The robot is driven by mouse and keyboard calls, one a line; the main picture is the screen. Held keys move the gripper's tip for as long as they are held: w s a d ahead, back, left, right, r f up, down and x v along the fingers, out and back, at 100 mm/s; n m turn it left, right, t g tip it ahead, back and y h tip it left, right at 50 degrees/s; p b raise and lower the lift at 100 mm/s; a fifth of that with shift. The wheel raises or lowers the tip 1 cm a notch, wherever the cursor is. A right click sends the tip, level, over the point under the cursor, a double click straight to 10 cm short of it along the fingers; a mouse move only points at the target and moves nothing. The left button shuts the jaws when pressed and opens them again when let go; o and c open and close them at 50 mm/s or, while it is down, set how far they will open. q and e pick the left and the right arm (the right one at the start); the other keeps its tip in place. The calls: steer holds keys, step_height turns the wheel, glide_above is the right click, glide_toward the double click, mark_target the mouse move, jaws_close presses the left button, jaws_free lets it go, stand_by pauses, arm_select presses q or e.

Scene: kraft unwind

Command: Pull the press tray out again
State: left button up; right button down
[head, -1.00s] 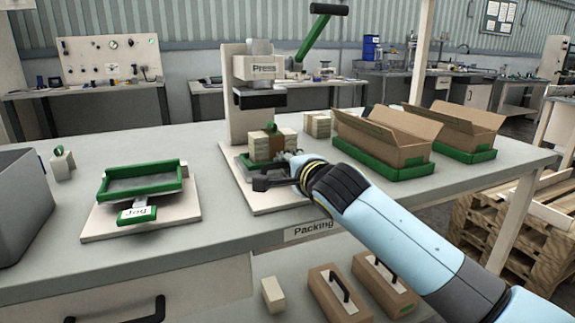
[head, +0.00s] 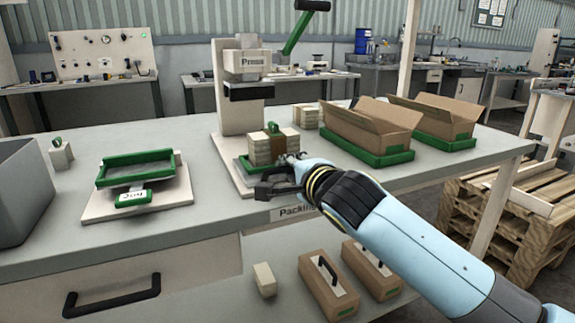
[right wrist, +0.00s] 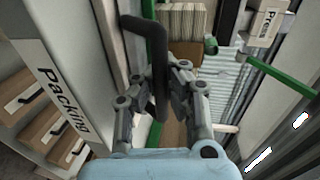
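The white press (head: 243,85) stands on the bench with its black head above the front area. The press tray (head: 247,165), green-rimmed, sits on the press's pale base, forward of the head. It bears pale stacks (head: 262,150) with a brown piece and a green piece on top. My right gripper (head: 279,184) is at the tray's front. In the right wrist view the black tray handle (right wrist: 158,45) passes between the gripper's fingers (right wrist: 166,85), which look closed on it. Part of the tray front is hidden by the gripper. My left gripper is not in view.
A green tray on the jog stand (head: 138,170) is to the left, beside a grey bin (head: 22,195). Open cartons (head: 372,125) in green trays stand to the right. More stacks (head: 306,116) sit behind. The bench between the jog stand and press is clear.

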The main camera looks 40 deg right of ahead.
steer(key=c, duration=1.9)
jaws_free()
steer(key=o, duration=0.5)
steer(key=shift+c, duration=0.2)
steer(key=shift+o, duration=0.5)
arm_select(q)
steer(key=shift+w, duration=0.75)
arm_select(e)
steer(key=v, duration=1.2)
steer(key=shift+w+r, duration=0.1)
steer(key=shift+r, duration=0.05)
